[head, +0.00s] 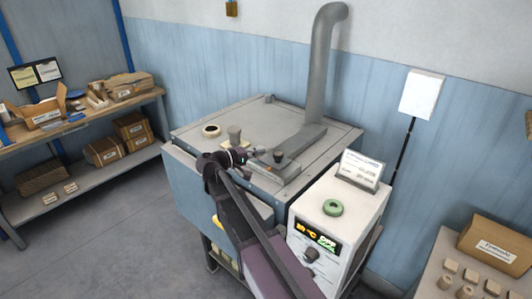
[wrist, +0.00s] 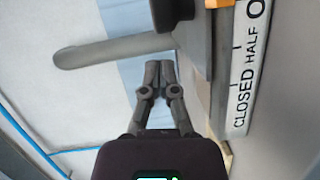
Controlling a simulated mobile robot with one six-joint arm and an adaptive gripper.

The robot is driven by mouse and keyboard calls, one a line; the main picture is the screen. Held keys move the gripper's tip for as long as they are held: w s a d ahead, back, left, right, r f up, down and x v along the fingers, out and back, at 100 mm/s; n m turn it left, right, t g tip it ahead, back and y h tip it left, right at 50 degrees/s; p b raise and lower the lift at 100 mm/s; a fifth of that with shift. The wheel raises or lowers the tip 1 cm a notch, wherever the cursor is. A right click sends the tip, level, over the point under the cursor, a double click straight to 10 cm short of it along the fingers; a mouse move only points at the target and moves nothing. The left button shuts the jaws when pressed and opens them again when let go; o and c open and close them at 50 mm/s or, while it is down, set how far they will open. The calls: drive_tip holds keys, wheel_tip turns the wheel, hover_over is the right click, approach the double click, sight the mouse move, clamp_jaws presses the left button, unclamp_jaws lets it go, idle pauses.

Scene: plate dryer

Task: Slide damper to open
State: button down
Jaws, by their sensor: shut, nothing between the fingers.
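The damper's dark knob (head: 278,156) stands on the dryer top, at the near end of the grey duct. It also shows in the wrist view as a dark block (wrist: 172,12), cut off by the top edge. An orange pointer (wrist: 217,3) sits beside it, level with the start of a word beginning with O on the white scale (wrist: 243,75). The scale also reads CLOSED and HALF; its far end is cut off. My gripper (wrist: 160,66) is shut and empty, its fingertips together and apart from the knob in the picture. In the head view my gripper (head: 246,157) is left of the knob.
A white control box (head: 335,235) with a green ring (head: 333,207) stands at the right. A grey pipe (head: 322,65) rises behind. A shelf with boxes is at left.

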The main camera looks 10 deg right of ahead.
drive_tip(key=w+v, duration=0.1)
drive_tip(key=v, duration=1)
drive_tip(key=shift+p, duration=0.45)
drive_tip(key=shift+s, duration=0.15)
